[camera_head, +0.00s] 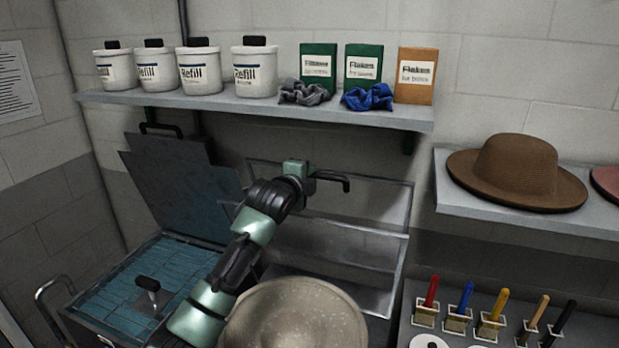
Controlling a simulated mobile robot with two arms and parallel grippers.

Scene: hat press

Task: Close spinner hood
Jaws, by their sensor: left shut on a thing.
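The spinner hood (370,198) is a clear panel with a grey metal frame, tilted up at the back of its unit. A black bar handle (334,177) sits at its top edge. My left gripper (306,174) is at the left part of this handle and is shut on it; the fingertips are small and partly hidden. My right gripper is not in view.
A blue-lined unit (110,303) with a raised dark lid (165,185) stands on the left. A shelf (240,103) with refill tubs and boxes hangs above the hood. A brown hat (515,170) lies on a right shelf. Coloured-handled tools (463,302) stand at lower right.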

